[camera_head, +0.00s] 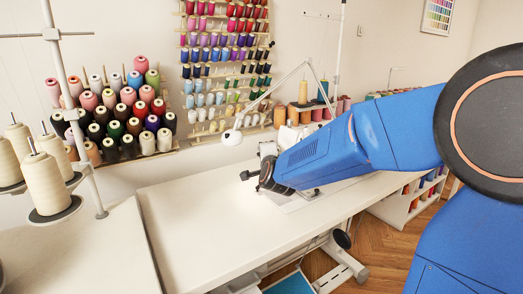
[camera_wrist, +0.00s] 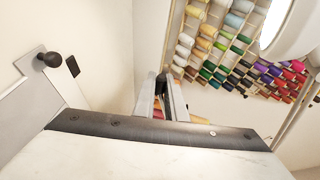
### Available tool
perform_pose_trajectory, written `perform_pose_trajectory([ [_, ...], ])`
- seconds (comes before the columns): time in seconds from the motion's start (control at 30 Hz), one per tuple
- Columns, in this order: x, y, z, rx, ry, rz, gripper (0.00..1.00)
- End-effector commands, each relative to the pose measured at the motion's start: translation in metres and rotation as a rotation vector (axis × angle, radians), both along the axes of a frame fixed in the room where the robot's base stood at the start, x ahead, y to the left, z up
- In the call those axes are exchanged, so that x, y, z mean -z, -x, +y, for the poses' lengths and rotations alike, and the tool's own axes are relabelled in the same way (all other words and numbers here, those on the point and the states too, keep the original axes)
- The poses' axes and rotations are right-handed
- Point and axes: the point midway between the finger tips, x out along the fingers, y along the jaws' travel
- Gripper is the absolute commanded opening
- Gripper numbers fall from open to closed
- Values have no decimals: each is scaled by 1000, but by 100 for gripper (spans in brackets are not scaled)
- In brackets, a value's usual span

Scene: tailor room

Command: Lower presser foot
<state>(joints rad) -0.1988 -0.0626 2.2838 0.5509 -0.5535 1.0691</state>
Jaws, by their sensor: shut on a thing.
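The white sewing machine (camera_head: 268,149) stands on the table in the head view, mostly hidden behind my blue arm. In the wrist view, my gripper (camera_wrist: 161,95) has its two pale fingers close together, shut on a slim dark piece (camera_wrist: 162,80). That piece looks like the presser foot lever, but only a little of it shows. The presser foot itself is hidden in both views. In the head view, the dark end of my arm is at the machine, and the fingertips cannot be made out.
The white sewing table (camera_head: 200,225) is clear at its front left. A stand with cream thread cones (camera_head: 45,185) is at the far left. Thread racks (camera_head: 225,60) line the wall. A black knob (camera_wrist: 48,59) on a grey plate is at the left of the wrist view.

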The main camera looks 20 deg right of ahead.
Motion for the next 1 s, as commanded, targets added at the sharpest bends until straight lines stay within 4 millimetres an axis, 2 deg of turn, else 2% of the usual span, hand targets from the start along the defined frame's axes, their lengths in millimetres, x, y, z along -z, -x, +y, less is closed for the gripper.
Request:
perform_pose_trajectory([
  [0.3,9,5,-2,0,1,0,0],
  [0.83,11,6,-2,0,0,2,0],
  [0.87,12,6,-2,0,0,2,16],
  [0.9,12,6,-2,0,0,2,25],
  [0.93,11,6,-2,0,0,2,30],
  [1.0,11,6,-2,0,0,1,30],
])
